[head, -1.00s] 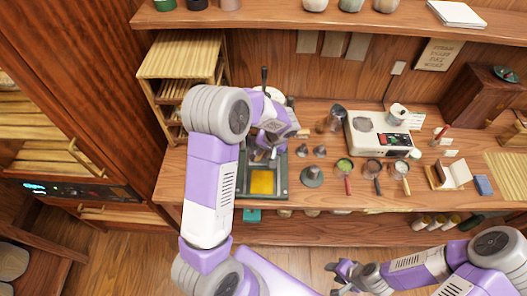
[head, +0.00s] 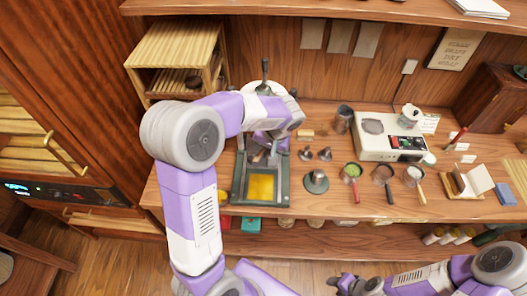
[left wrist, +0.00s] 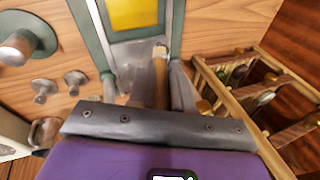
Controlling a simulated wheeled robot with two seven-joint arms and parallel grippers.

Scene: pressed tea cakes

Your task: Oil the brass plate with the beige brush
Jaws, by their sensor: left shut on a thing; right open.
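The brass plate (head: 261,187) is a bright yellow square set in a dark green-grey press frame (head: 238,196) on the counter. It also shows at the top of the left wrist view (left wrist: 133,13). My left gripper (head: 258,155) is over the back part of the frame, just behind the plate. It is shut on the beige brush, whose tan handle (left wrist: 160,78) shows between the fingers in the left wrist view. The brush's tip points toward the plate; I cannot tell whether it touches anything. My right gripper (head: 338,281) is open and empty, low in front of the counter.
Metal weights (head: 316,181) stand right of the frame. Beyond them are a green-filled strainer (head: 351,171), other handled strainers and a white scale (head: 386,137). A wooden rack (head: 180,58) stands at the back left. The counter's front edge is close to the press.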

